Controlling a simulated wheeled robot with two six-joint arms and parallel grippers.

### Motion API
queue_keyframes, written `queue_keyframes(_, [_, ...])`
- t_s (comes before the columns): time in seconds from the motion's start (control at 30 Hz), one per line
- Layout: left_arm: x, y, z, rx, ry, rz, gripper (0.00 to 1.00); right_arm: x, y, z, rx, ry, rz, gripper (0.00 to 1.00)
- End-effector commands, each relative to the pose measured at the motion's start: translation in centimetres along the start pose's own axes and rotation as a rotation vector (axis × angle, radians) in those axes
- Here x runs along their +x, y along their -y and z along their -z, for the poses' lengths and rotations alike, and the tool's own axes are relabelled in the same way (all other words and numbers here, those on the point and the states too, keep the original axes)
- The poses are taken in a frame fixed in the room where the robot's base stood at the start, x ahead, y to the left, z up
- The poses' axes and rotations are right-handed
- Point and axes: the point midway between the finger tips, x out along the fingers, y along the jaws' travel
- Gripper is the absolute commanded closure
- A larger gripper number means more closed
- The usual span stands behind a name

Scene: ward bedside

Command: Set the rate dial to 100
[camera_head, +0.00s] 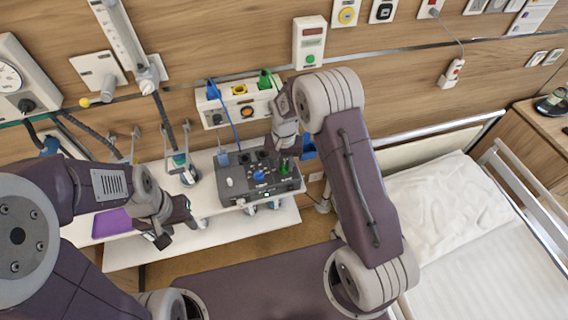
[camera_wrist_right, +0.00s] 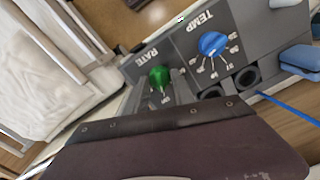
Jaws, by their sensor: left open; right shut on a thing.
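The dark grey control box (camera_head: 238,196) stands on the white bench in the head view. Its green rate dial (camera_head: 284,169) is at the right of the box top, with the blue temp dial (camera_head: 259,175) left of it. The right wrist view shows the green rate dial (camera_wrist_right: 158,74) under the RATE label and the blue temp dial (camera_wrist_right: 212,43). My right gripper (camera_head: 284,152) reaches down from above and is shut on the rate dial. Its fingers are mostly hidden, and I cannot read the dial's setting. My left gripper (camera_head: 178,228) is open and empty, left of the box.
A purple tray (camera_head: 112,223) lies on the white bench (camera_head: 240,224) at the left. A white wall unit with coloured sockets (camera_head: 214,104) is behind the box. A blue cable hangs from it towards the box. The bed (camera_head: 465,240) is at the right.

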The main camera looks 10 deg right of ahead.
Motion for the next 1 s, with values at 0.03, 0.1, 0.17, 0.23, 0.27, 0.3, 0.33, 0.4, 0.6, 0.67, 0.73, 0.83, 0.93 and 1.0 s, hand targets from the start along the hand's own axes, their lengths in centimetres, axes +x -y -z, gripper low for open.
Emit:
queue_keyframes(0.03, [0.0,0.0,0.0,0.0,0.0,0.0,0.56,0.3,-0.1,-0.3,0.008,0.01,-0.004,1.0])
queue_keyframes(0.1, [0.0,0.0,0.0,0.0,0.0,0.0,0.56,0.3,-0.1,-0.3,0.015,0.011,-0.005,1.0])
queue_keyframes(0.17, [0.0,0.0,0.0,0.0,0.0,0.0,0.56,0.3,-0.1,-0.4,0.019,0.011,-0.005,1.0])
queue_keyframes(0.23, [0.0,0.0,0.0,0.0,0.0,0.0,0.56,0.3,-0.1,-0.4,0.022,0.011,-0.005,1.0])
queue_keyframes(0.27, [0.0,0.0,0.0,0.0,0.0,0.0,0.56,0.3,-0.1,-0.4,0.022,0.011,-0.005,1.0])
queue_keyframes(0.3, [0.0,0.0,0.0,0.0,0.0,0.0,0.56,0.3,-0.1,-0.4,0.022,0.011,-0.005,1.0])
queue_keyframes(0.33, [0.0,0.0,0.0,0.0,0.0,0.0,0.56,0.3,-0.1,-0.4,0.022,0.011,-0.005,1.0])
queue_keyframes(0.4, [0.0,0.0,0.0,0.0,0.0,0.0,0.56,0.3,-0.1,-0.4,0.022,0.012,-0.005,1.0])
queue_keyframes(0.6, [0.0,0.0,0.0,0.0,0.0,0.0,0.56,0.3,-0.1,-0.4,0.022,0.012,-0.005,0.53])
queue_keyframes(0.67, [0.0,0.0,0.0,0.0,0.0,0.0,0.56,0.3,-0.1,-0.3,0.021,0.01,-0.004,0.48])
queue_keyframes(0.73, [0.0,0.0,0.0,0.0,0.0,0.0,0.56,0.2,-0.1,-0.3,0.021,0.008,-0.004,0.48])
queue_keyframes(0.83, [0.0,0.0,0.0,0.0,0.0,0.0,0.56,0.2,-0.1,-0.2,0.021,0.006,-0.003,0.48])
queue_keyframes(0.93, [0.0,0.0,0.0,0.0,0.0,0.0,0.56,0.0,0.0,-0.1,0.021,0.004,-0.002,0.48])
queue_keyframes(1.0, [0.1,0.0,0.0,0.0,0.0,0.0,0.56,-0.7,0.0,-0.1,0.021,0.002,-0.001,0.48])
